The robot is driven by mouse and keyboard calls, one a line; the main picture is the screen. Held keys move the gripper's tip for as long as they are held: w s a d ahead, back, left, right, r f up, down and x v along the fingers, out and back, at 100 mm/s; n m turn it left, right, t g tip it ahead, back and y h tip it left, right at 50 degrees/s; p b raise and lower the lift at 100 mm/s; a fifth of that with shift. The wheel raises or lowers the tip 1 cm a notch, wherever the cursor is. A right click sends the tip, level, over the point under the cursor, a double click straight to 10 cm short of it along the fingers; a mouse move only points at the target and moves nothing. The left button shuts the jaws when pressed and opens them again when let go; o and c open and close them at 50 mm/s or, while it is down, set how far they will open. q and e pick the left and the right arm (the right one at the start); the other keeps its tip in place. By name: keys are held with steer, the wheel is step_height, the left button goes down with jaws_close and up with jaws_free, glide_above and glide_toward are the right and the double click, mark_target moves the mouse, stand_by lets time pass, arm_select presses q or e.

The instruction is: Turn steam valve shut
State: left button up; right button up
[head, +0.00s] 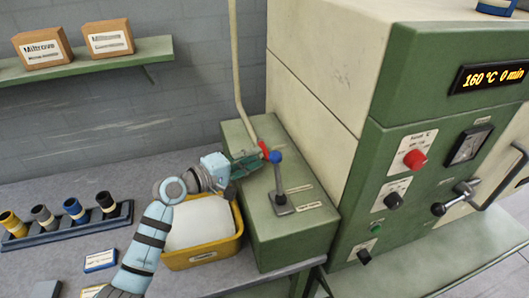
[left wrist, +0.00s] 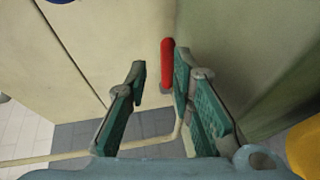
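The steam valve's red handle (head: 264,150) is at the lower end of the pale pipe (head: 237,75), at the back of the green box in the head view. My left gripper (head: 254,160) reaches over the yellow tub to this handle from the left. In the left wrist view, the red handle (left wrist: 167,72) stands upright between the tips of my left gripper (left wrist: 160,78), closer to the right finger. The fingers are apart. I cannot tell whether one touches the handle. My right gripper is not in view.
A lever with a blue knob (head: 275,157) stands on the green box (head: 290,236), close to my left fingertips. The yellow tub (head: 205,257) is below my wrist. The tall green machine (head: 345,180) rises at right. A rack of cups (head: 70,228) stands at left.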

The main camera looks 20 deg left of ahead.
mark_target(265, 150)
arm_select(q)
steer(key=w, duration=0.2)
steer(key=w+d+f, duration=0.1)
steer(key=w, duration=0.1)
steer(key=w+d+f, duration=0.1)
steer(key=w, duration=0.1)
steer(key=shift+d+f, duration=0.15)
steer(key=shift+d, duration=0.05)
steer(key=shift+w+d, duration=0.1)
steer(key=shift+w, duration=0.05)
steer(key=shift+s+r, duration=0.25)
steer(key=shift+s, duration=0.2)
steer(key=shift+s+r, duration=0.1)
steer(key=shift+s, duration=0.1)
steer(key=shift+c, duration=0.3)
steer(key=c, duration=0.3)
jaws_close()
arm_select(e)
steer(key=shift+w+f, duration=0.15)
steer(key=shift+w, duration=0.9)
arm_select(q)
steer(key=shift+w, duration=0.1)
